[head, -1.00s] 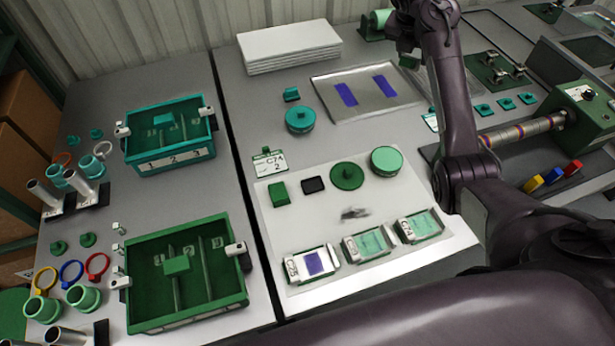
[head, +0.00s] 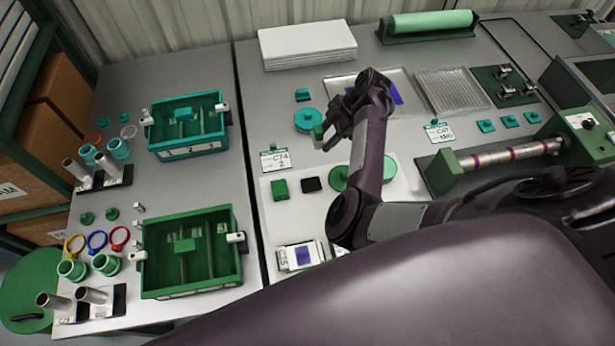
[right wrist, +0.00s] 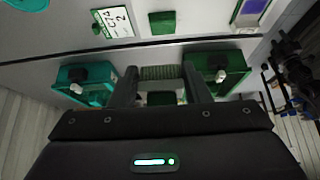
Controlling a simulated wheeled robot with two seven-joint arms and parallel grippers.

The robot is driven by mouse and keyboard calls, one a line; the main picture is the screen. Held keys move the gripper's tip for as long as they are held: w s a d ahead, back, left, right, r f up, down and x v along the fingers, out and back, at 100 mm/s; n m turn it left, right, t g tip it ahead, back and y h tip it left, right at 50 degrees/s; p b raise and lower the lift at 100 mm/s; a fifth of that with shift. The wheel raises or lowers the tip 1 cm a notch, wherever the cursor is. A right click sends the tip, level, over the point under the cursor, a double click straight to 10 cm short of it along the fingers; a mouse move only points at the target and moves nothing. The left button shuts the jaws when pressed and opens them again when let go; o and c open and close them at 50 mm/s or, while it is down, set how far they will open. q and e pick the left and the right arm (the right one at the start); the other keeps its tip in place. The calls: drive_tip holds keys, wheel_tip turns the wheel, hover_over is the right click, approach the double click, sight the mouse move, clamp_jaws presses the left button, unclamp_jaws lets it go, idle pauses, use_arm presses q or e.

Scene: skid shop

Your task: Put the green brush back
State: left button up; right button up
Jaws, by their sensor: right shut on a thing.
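My right gripper (head: 328,134) is in the air above the table, just below the round teal lid in the head view. It is shut on a small green block-like thing (head: 318,132), which I take to be the green brush. In the right wrist view the brush (right wrist: 160,73) is a ribbed green strip between the two fingers. The gripper and arm hide part of the white mat (head: 268,222) and some things on it. My left gripper is not in view.
A green block (head: 279,189) and a black pad (head: 311,184) lie on the mat by a card marked C74 2 (head: 275,160). A teal bin (head: 187,150) and a green bin (head: 190,290) stand left. A lathe-like roller (head: 510,153) stands right.

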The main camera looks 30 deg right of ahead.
drive_tip(key=shift+s+a+f+b, duration=0.1)
drive_tip(key=shift+a+f+b, duration=0.15)
drive_tip(key=shift+a, duration=0.25)
drive_tip(key=shift+a+f+b, duration=0.1)
drive_tip(key=shift+a+f, duration=0.15)
drive_tip(key=shift+a, duration=0.25)
wheel_tip(320, 180, down, 19)
drive_tip(key=b, duration=1.9)
drive_tip(key=shift+f, duration=0.2)
drive_tip(key=shift+r, duration=0.1)
